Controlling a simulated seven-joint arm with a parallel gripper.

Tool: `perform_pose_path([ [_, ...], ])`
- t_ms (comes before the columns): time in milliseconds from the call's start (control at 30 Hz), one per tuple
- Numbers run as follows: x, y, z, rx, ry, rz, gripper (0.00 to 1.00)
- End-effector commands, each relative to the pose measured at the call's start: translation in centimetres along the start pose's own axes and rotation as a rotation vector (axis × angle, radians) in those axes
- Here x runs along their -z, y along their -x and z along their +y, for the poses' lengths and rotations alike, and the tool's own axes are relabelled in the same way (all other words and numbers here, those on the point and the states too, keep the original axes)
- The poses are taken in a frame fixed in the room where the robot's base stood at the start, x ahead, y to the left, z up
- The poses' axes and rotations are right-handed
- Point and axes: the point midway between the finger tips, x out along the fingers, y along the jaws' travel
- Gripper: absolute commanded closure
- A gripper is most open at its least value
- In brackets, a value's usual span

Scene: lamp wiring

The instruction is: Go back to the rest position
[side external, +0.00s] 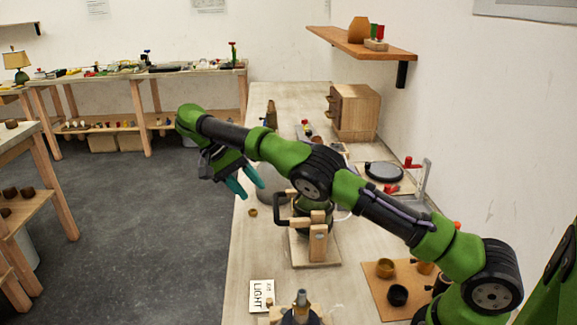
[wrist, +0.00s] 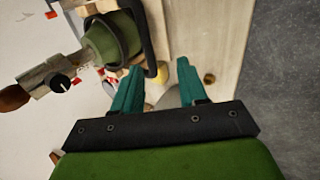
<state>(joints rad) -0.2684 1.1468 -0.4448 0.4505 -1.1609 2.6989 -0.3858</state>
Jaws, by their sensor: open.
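My gripper (side external: 243,184) is at the end of my green arm, with teal fingers hanging over the left edge of the workbench (side external: 345,290). In the wrist view my gripper (wrist: 160,85) shows its two teal fingers spread apart with nothing held between them. A green rounded lamp part (wrist: 112,40) in a black curved holder is beside the left finger in the wrist view. The wooden fixture (side external: 318,240) with a black handle stands below and right of my gripper in the side view; my arm hides part of what it holds.
A small brass cup (side external: 252,212) sits near the bench edge. A card reading LIGHT (side external: 261,295) lies at the front. A wooden drawer box (side external: 355,110) and a wall shelf (side external: 360,46) are behind. A board with cups (side external: 385,280) is at the right.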

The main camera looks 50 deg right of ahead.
Motion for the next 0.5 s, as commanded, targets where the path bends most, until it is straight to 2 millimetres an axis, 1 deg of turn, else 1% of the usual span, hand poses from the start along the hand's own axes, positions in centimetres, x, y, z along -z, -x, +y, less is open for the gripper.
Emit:
perform_pose_path([
  [167, 0.1, 0.3, 0.2, 0.002, -0.004, 0.006, 0.58],
  [267, 0.4, 2.1, 1.8, 0.015, -0.025, 0.052, 0.58],
  [367, 1.0, 5.5, 5.2, 0.045, -0.069, 0.146, 0.58],
  [400, 1.3, 7.1, 7.0, 0.064, -0.088, 0.19, 0.58],
  [467, 1.7, 9.2, 9.8, 0.097, -0.109, 0.249, 0.58],
  [500, 1.8, 10.1, 11.7, 0.121, -0.113, 0.279, 0.58],
])
